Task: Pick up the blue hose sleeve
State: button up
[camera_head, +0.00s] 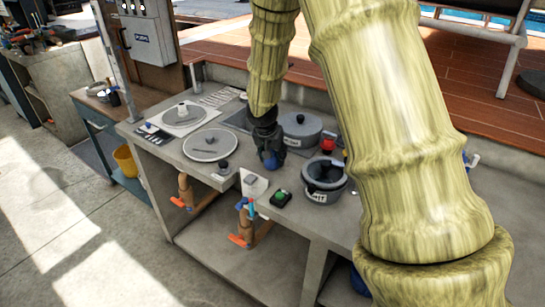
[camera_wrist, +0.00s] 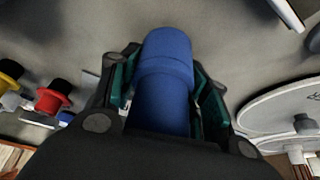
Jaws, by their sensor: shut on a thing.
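The blue hose sleeve (camera_wrist: 164,75) is a smooth blue cylinder with a ridge around its middle. In the wrist view it sits between the two fingers of my gripper (camera_wrist: 165,85), which is shut on it. In the head view my gripper (camera_head: 271,153) points down over the grey counter, and a bit of the blue sleeve (camera_head: 270,162) shows at its tip. I cannot tell whether the sleeve touches the counter.
On the grey counter (camera_head: 224,183), a round grey lid (camera_head: 212,144) lies left of my gripper. A grey pot-like housing (camera_head: 324,178) and a green button box (camera_head: 281,197) stand to the right. A grey round unit (camera_head: 300,128) is behind. Pipes with orange handles hang below the front edge.

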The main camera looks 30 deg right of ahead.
jog(key=shift+r, duration=0.45)
jog(key=shift+b+v, duration=0.35)
jog(key=shift+v, duration=0.55)
jog(key=s+a+b, duration=0.1)
jog(key=s+a, duration=0.2)
jog(key=s, duration=0.1)
jog(key=s+a+r+b, duration=0.1)
jog(key=s+a, duration=0.1)
jog(key=s, duration=0.2)
jog(key=s+a+b, duration=0.1)
jog(key=s+a, duration=0.2)
jog(key=s, duration=0.1)
jog(key=shift+s+a+r, duration=0.3)
jog(key=shift+s+a, duration=0.05)
